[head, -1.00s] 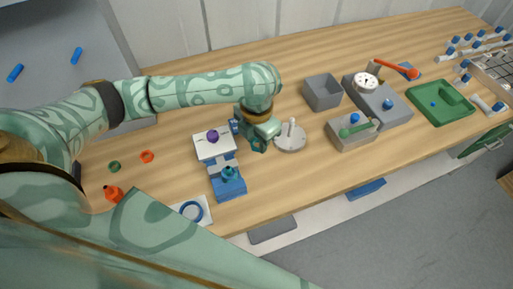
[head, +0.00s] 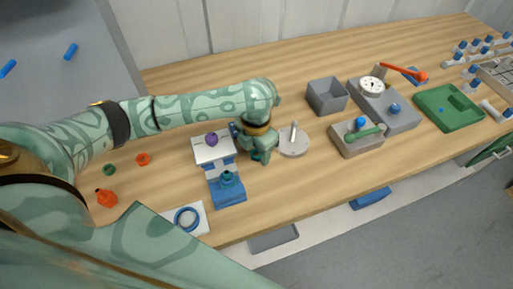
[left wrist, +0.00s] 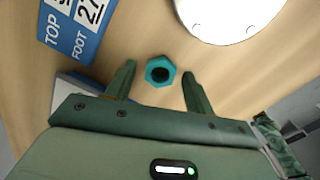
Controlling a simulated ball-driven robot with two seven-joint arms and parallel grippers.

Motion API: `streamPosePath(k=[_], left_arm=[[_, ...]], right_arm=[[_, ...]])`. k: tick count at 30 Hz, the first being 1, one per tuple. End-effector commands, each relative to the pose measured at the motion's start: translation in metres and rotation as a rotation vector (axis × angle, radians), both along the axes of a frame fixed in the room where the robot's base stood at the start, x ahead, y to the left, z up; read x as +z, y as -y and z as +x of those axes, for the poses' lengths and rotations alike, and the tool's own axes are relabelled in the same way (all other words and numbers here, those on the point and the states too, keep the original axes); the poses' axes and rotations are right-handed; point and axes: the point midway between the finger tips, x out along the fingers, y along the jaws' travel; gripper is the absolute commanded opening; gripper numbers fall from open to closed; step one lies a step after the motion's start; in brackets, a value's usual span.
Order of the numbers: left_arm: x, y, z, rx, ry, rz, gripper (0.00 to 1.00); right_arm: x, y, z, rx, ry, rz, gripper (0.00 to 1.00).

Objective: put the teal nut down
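The teal nut (left wrist: 160,73), a hexagonal ring with a dark hole, lies flat on the wooden table in the left wrist view. It sits between the two fingertips of my left gripper (left wrist: 160,76), with a visible gap on each side, so the gripper is open. In the head view my left gripper (head: 260,157) points down at the table, between the blue-and-white stand and the round grey base. I cannot make out the nut in the head view; the gripper seems to hide it. My right gripper is not in view.
The round base (head: 294,144) with an upright peg stands close right of the gripper. The blue stand (head: 229,192) with a white top plate (head: 211,149) is close on its left. A grey open box (head: 327,96) is farther back. Bare table lies in front.

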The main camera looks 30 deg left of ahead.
Motion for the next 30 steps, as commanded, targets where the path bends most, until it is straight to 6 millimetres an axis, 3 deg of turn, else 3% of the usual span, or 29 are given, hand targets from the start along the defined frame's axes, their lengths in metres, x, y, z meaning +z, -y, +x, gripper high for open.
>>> streamPosePath(k=[10, 21, 25, 30], left_arm=[[0.008, 0.000, 0.000, 0.000, 0.002, -0.001, 0.53], [0.092, 0.000, -0.001, -0.001, 0.005, 0.002, 0.53], [0.113, 0.000, -0.002, 0.001, 0.002, -0.001, 0.53], [0.123, 0.001, -0.003, 0.000, -0.001, -0.001, 0.53]], right_arm=[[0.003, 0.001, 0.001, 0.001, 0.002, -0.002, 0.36], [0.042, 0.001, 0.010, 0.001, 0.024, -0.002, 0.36], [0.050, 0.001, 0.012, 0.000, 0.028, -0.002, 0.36], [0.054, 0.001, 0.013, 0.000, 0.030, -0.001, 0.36]])
